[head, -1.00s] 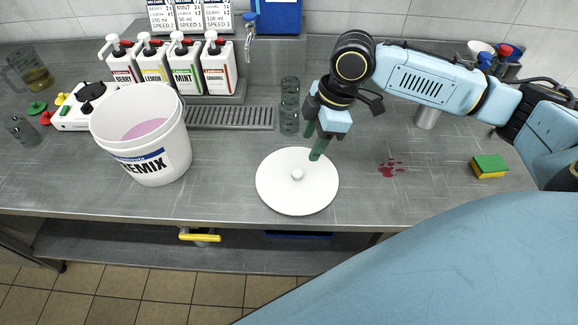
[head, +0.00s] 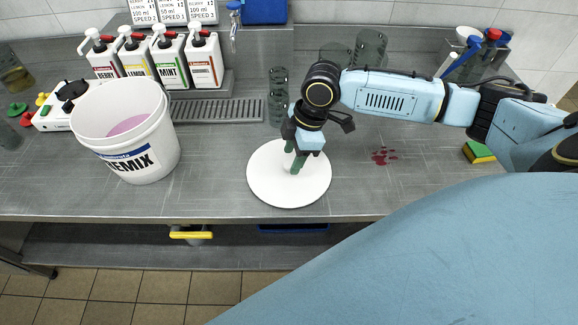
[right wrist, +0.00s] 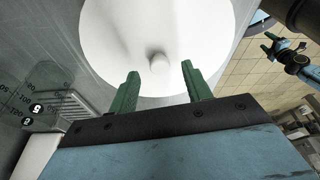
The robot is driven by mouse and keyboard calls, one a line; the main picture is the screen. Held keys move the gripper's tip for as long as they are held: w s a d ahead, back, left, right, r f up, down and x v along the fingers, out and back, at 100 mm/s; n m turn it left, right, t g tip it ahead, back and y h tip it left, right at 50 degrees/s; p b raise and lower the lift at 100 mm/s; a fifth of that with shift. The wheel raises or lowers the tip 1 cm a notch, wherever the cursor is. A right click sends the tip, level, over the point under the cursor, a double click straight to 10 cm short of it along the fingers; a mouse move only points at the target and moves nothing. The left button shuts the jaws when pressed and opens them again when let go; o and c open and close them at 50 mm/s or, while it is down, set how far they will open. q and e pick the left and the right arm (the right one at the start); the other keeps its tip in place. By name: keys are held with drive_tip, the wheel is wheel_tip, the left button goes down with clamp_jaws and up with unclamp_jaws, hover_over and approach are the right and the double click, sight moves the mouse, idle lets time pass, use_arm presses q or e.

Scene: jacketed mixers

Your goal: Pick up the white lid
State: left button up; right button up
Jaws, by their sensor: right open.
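The white lid (head: 262,181) is a round disc lying flat on the steel counter, right of the white bucket. It also fills the upper middle of the right wrist view (right wrist: 120,35), where its small round knob (right wrist: 159,62) shows. My right gripper (head: 293,166) points down over the lid. In the right wrist view my right gripper (right wrist: 160,80) has its green fingers wide apart, with the knob between and just ahead of them and nothing held. In the head view the fingers hide the knob. My left gripper is not in the head view.
The bucket (head: 154,154) with pink contents stands left of the lid. Several pump bottles (head: 170,62) stand behind it, and glass beakers (head: 278,108) stand behind the lid. A red splash (head: 384,156) and a sponge (head: 478,152) lie to the right. The counter's front edge is close to the lid.

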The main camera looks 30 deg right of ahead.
sight(289, 168)
drive_tip(key=x, duration=0.2)
drive_tip(key=shift+f, duration=0.3)
drive_tip(key=shift+r, duration=0.1)
clamp_jaws()
